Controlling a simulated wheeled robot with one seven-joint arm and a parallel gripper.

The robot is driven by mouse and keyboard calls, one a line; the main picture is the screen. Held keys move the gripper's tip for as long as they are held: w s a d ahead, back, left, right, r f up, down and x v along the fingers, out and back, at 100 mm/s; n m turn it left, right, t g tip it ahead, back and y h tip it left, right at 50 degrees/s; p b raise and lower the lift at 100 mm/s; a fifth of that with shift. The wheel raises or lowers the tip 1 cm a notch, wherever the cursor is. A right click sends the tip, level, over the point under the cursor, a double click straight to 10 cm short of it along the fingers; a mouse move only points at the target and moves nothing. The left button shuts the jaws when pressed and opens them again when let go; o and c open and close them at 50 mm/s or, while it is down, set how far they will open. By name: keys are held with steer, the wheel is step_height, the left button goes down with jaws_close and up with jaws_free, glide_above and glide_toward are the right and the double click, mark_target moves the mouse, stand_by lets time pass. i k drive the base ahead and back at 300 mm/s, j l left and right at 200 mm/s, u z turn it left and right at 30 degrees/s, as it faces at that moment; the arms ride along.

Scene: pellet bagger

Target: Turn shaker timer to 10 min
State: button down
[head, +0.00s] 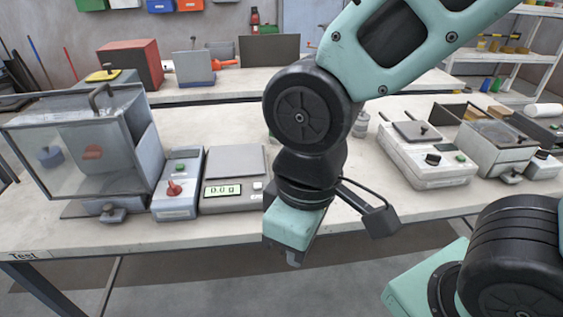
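I cannot tell for sure which device is the shaker. A grey-blue control box (178,200) with a red knob (173,187) and a green button stands on the bench at left, beside a clear-fronted cabinet (75,160). At right, a white device (425,170) with a flat top plate has a black knob (432,159) and a green button. No timer scale is legible on either. My gripper (293,262) points down near the bench's front edge, right of the scale, apart from both knobs. Its fingers are mostly hidden behind its teal body.
A scale (234,195) showing about 0.0 g stands right of the control box. Another lidded device (492,150) stands farther right. The front edge of the bench (220,232) is largely clear. A second bench (245,82) with boxes stands behind. My arm hides the middle of the bench.

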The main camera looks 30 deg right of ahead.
mark_target(541, 154)
steer(key=z, duration=1.95)
